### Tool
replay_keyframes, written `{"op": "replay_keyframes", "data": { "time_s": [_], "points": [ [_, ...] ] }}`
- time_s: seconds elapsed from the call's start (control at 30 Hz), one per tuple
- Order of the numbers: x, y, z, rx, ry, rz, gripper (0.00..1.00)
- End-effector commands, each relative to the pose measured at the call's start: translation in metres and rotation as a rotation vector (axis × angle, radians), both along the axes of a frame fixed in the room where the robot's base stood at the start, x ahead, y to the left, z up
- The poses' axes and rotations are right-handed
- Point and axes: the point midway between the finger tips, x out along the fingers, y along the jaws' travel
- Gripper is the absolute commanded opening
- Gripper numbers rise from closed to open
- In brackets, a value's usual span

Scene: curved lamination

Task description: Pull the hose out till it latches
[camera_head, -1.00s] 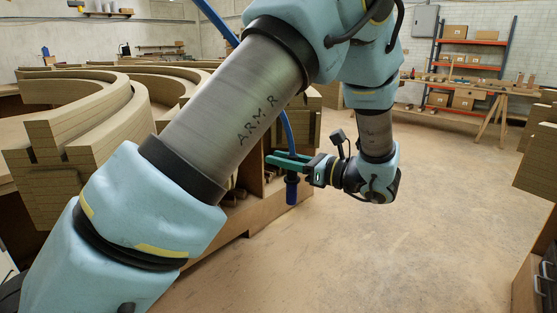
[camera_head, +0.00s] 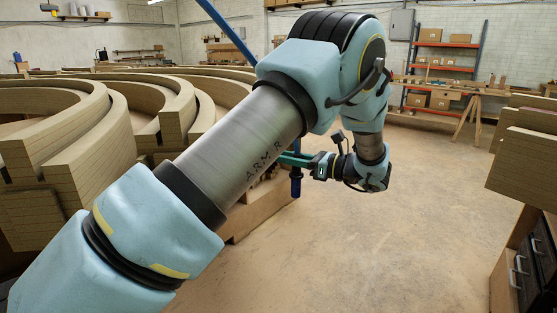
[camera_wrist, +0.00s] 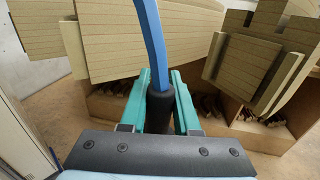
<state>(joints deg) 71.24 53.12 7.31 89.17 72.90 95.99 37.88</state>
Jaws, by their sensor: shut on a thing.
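The blue hose (camera_head: 225,30) comes down from the top of the head view and passes behind my arm. Its dark blue end piece (camera_head: 296,183) hangs upright below the jaws. My gripper (camera_head: 296,159), with green fingers partly hidden by my arm, is shut on the hose end. In the wrist view the hose (camera_wrist: 152,40) rises from a dark sleeve (camera_wrist: 160,108) that sits between the two green fingers of my gripper (camera_wrist: 160,88). The hose's upper source and any latch are out of view.
Curved laminated beams (camera_head: 70,130) fill the left, on wooden supports. A drawer cabinet (camera_head: 520,265) with boards above stands at the right edge. A shelf rack (camera_head: 445,65) and workbench (camera_head: 470,92) stand at the back. The floor (camera_head: 400,220) between is clear.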

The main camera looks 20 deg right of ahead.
Motion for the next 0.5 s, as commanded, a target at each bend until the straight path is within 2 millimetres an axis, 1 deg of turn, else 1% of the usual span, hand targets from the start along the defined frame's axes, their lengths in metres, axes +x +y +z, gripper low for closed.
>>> {"op": "replay_keyframes", "data": {
  "time_s": [0.03,0.5],
  "points": [
    [0.003,-0.007,-0.001,-0.001,0.000,-0.003,0.00],
    [0.029,-0.054,-0.002,-0.003,0.000,-0.003,0.00]
  ]
}}
